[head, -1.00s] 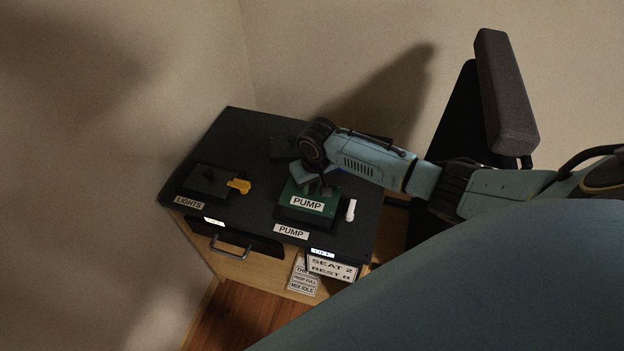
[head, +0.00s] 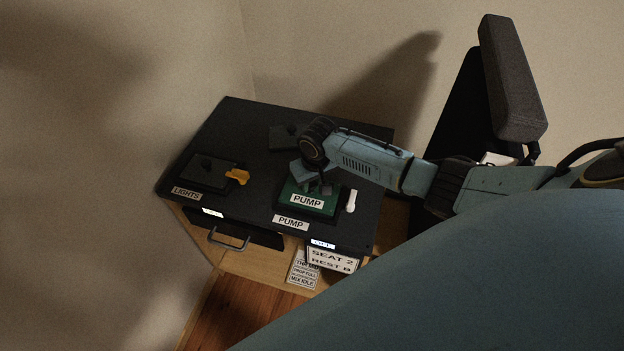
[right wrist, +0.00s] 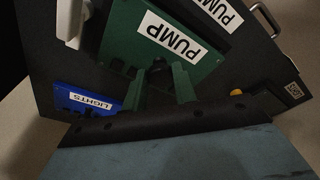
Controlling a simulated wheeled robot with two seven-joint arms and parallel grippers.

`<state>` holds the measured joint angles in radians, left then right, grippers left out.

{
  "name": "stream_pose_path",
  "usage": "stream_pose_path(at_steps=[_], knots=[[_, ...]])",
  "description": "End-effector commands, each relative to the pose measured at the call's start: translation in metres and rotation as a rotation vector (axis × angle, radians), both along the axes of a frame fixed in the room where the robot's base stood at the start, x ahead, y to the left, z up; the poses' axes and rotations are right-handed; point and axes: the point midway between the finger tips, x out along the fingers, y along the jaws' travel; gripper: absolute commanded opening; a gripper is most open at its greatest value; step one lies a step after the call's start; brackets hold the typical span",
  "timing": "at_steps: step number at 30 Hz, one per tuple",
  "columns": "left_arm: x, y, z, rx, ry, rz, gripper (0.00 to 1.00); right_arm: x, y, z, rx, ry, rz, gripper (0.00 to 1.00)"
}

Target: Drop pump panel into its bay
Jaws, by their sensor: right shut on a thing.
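The green pump panel (head: 323,207), labelled PUMP, lies roughly flat over its black bay (head: 284,211) on the dark desk top. It also shows in the right wrist view (right wrist: 135,45). My right gripper (head: 318,187) is above the panel. I cannot tell whether the panel sits fully down in the bay. A second PUMP label (head: 291,222) is on the desk in front of the bay. My left gripper is not in view.
A white lever (head: 351,200) stands right of the bay. A blue LIGHTS panel (right wrist: 75,97) lies behind, mostly hidden by my arm in the head view. A dark seat (head: 512,85) stands at right.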

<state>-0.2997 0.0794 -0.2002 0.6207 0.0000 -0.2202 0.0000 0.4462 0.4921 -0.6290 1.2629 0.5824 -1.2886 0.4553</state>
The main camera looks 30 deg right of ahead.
Motion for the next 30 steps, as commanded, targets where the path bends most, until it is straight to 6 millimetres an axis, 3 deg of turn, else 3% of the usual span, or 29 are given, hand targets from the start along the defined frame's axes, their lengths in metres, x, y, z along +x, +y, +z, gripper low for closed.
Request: stream_pose_path(at_steps=[30], knots=[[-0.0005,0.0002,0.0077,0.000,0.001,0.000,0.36,0.0001,0.0000,0.0005,0.000,0.000,0.000,0.00]])
